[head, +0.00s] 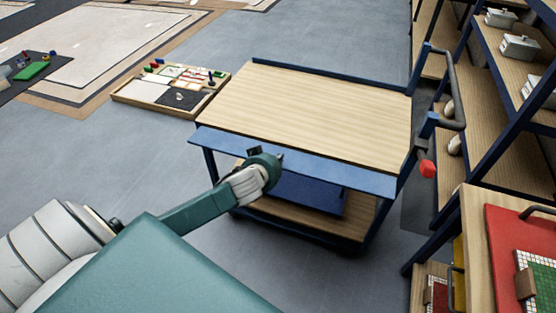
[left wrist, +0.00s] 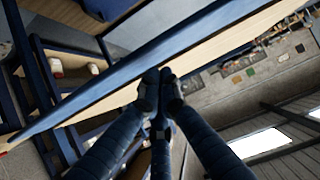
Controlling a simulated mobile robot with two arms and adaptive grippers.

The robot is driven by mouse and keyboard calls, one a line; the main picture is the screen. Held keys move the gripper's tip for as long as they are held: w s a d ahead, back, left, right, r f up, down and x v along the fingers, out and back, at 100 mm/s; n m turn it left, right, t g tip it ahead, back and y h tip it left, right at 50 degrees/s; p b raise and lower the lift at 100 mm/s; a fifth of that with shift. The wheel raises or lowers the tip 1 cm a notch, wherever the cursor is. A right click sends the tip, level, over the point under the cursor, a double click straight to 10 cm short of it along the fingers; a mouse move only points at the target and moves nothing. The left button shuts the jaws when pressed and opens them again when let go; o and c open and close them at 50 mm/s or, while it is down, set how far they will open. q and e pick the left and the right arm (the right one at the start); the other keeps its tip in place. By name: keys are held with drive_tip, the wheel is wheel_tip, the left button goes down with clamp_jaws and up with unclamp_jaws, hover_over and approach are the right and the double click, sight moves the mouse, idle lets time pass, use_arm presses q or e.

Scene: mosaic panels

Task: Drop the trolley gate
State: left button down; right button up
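The trolley (head: 330,105) has a pale wooden top, a blue frame and a lower wooden shelf. A long blue panel (head: 330,166), which looks like the gate, runs along its near edge; whether it is upright, sloped or hanging I cannot tell. A red knob (head: 428,169) is at the trolley's right near corner. My left gripper (head: 279,159) is at the middle of the panel, overlapping it in the head view; contact is unclear. In the left wrist view its fingertips (left wrist: 160,76) meet in front of a blue bar, with nothing visible between them. My right gripper is not in view.
Shelving (head: 480,90) with white lidded pots stands close on the right. A red panel (head: 520,250) is at the lower right. A compartment tray (head: 125,98) lies on the floor beyond the trolley's left side.

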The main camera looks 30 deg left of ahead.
use_arm(q)
wheel_tip(320, 180, up, 3)
drive_tip(key=shift+w+a+f+p, duration=0.1)
drive_tip(key=shift+w+p, duration=0.05)
drive_tip(key=shift+p, duration=0.65)
drive_tip(key=s+d+r+b, duration=0.1)
drive_tip(key=s+d+r, duration=0.1)
drive_tip(key=s, duration=0.7)
drive_tip(key=shift+s+d+r, duration=0.2)
drive_tip(key=shift+s+r, duration=0.1)
drive_tip(key=shift+r, duration=0.1)
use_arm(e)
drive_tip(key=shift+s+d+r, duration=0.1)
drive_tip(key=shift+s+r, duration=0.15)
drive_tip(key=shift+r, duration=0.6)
